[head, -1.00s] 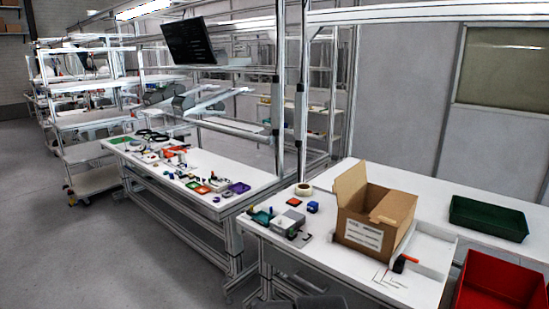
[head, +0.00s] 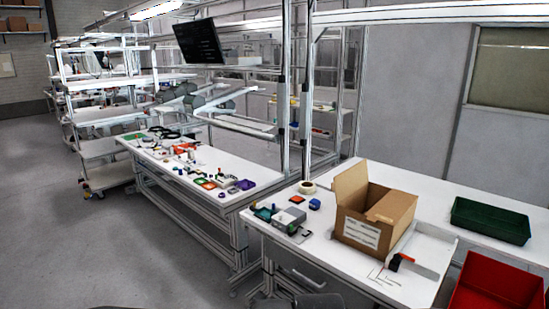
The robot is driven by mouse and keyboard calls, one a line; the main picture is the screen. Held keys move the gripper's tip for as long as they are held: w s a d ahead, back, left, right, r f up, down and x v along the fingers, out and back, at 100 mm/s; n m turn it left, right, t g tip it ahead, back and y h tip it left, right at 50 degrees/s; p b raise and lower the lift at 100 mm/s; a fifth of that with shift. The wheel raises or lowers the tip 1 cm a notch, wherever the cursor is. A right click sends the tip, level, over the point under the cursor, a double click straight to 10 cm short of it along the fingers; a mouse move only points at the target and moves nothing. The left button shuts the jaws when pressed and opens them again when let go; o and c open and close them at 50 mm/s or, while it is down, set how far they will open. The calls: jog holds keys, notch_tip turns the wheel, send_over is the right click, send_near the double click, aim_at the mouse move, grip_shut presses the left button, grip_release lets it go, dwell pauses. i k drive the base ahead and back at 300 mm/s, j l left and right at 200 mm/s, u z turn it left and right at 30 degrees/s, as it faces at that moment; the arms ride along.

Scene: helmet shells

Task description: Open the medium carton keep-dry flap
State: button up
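A brown cardboard carton (head: 366,229) stands upright on the white workbench at the right. A white printed label is on its front face. One flap (head: 351,185) stands raised at its left back side. Another flap (head: 391,206) lies over the right part of the top, sloping. The inside is mostly hidden from this angle. I cannot read which flap is the keep-dry one. My gripper is not in view; a dark rounded shape at the bottom edge may be part of my own body.
A roll of tape (head: 307,187), small coloured parts and a grey block (head: 289,219) lie left of the carton. A red-handled tool (head: 396,262) lies in front right. A green tray (head: 491,220) and a red bin (head: 495,285) are at the right. Floor at the left is clear.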

aim_at(390, 209)
jog(key=i+l+z, duration=0.2)
jog(key=i+z, duration=0.65)
jog(key=k+l, duration=0.05)
